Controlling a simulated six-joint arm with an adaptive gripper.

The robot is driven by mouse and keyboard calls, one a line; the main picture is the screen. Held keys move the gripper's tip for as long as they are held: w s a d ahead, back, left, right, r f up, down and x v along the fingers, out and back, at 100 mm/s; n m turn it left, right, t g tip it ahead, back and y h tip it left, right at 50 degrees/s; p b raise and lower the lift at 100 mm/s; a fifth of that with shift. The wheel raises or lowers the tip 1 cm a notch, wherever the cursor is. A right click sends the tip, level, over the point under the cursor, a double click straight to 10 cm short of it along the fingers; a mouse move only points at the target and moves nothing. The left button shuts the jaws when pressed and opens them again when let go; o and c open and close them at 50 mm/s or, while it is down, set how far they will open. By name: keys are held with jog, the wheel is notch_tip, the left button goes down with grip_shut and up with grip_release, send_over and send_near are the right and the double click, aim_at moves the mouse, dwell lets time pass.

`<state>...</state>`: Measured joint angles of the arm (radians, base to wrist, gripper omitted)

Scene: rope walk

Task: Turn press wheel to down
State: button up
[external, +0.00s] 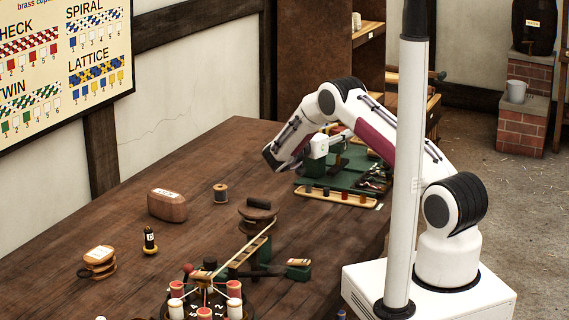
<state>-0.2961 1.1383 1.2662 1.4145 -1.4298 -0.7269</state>
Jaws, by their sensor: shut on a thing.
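My arm reaches over the far right part of the table, and its wrist bends down toward a green workstation (352,181). My gripper (338,160) is small and partly hidden in the external view, at the dark fittings above the green surface. It is shut on what appears to be the press wheel. The wheel's outline and its angle cannot be made out behind the wrist and fingers.
A wooden tray with several spools (335,199) lies in front of the workstation. Dark metal pieces (375,178) lie at its right. A brown box (167,205), a spool (220,193) and a braiding stand with red-topped bobbins (204,312) stand on the table (110,228).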

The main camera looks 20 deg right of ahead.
jog(key=shift+r, duration=0.1)
jog(key=o, duration=1.1)
jog(key=shift+v, duration=5.95)
